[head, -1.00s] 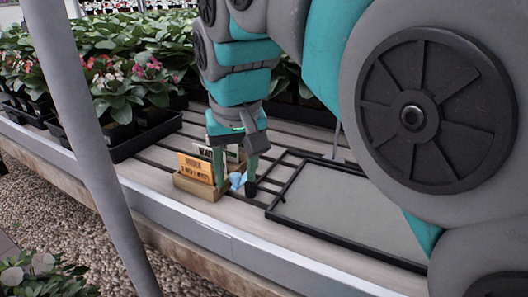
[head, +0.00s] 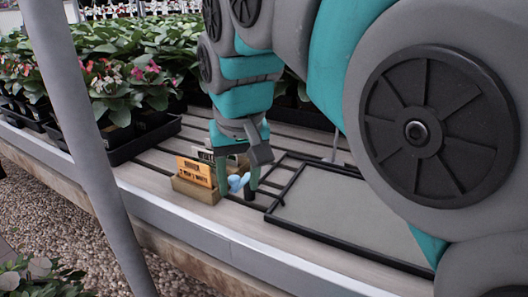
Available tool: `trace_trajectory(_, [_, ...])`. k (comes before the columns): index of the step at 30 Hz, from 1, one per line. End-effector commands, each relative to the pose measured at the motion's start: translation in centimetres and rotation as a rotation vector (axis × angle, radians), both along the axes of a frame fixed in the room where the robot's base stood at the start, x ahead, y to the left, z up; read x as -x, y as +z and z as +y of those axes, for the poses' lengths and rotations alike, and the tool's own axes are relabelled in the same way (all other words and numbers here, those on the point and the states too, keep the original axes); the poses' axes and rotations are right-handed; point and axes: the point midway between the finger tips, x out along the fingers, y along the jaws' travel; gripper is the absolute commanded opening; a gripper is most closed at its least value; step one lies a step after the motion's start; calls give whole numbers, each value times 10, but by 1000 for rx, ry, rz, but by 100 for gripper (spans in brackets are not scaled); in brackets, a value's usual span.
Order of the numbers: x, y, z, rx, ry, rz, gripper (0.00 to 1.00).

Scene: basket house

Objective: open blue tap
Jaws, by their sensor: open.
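A small light blue piece (head: 237,182), which looks like the blue tap, shows low on the bench beside a wooden sign holder. My gripper (head: 236,186) points down from the arm with its two fingers apart. One finger is on the holder side at the left and the other, dark-tipped, is to the right of the blue piece. In the picture the blue piece lies between the fingers. I cannot tell whether either finger touches it.
The wooden holder (head: 193,190) with an orange sign (head: 195,171) stands just left of my gripper. A black-rimmed grey tray (head: 350,220) lies to the right. Potted plants (head: 130,85) fill the back left. A grey post (head: 85,140) crosses the left foreground.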

Motion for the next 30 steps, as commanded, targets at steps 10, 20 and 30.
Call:
trace_trajectory(10, [-6, 0, -15, 1, -1, -2, 52])
trace_trajectory(20, [-12, 0, -29, 1, -1, 0, 52])
trace_trajectory(30, [-18, 0, -43, 1, 0, 0, 52])
